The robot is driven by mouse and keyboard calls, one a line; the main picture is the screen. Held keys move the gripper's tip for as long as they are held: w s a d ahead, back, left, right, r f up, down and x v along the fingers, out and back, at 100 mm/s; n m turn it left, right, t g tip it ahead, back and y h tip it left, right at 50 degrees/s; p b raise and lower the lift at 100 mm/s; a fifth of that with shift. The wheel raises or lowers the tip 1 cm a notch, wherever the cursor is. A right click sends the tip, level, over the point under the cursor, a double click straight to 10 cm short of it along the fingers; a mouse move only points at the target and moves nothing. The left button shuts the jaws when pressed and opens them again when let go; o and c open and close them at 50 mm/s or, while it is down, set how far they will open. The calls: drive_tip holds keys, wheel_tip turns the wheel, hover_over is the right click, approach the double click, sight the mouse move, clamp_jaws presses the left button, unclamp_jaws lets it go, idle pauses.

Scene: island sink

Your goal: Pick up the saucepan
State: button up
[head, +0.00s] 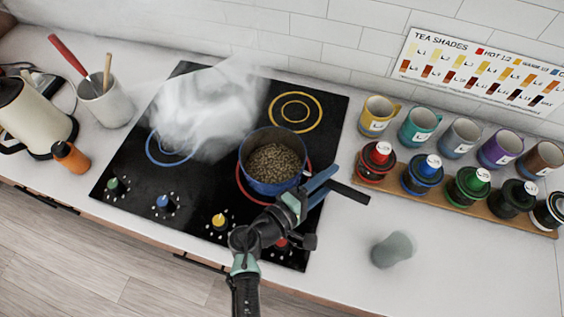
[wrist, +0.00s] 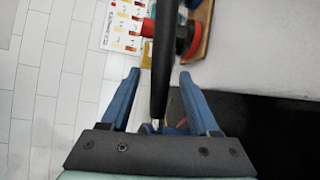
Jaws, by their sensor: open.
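The saucepan (head: 260,182) is a blue pot filled with brown pellets, standing on the red-ringed front right burner of the black cooktop. Its black handle (head: 350,192) sticks out to the right, past the cooktop edge. My gripper (head: 322,184) is at the pan's right side, with its blue fingers near the handle's root. In the wrist view the black handle (wrist: 160,50) runs between the two open fingers of my gripper (wrist: 160,78), with a gap on each side. The pan body is mostly hidden there.
White steam (head: 205,110) hangs over the left of the cooktop (head: 130,180). A wooden rack (head: 400,187) of coloured jars stands to the right, with several mugs behind. A grey-green cup (head: 393,249) is on the counter at front right. A kettle (head: 30,115) and utensil crock (head: 106,103) are left.

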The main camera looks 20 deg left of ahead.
clamp_jaws()
idle(0.3)
idle(0.9)
drive_tip(key=shift+r, duration=0.1)
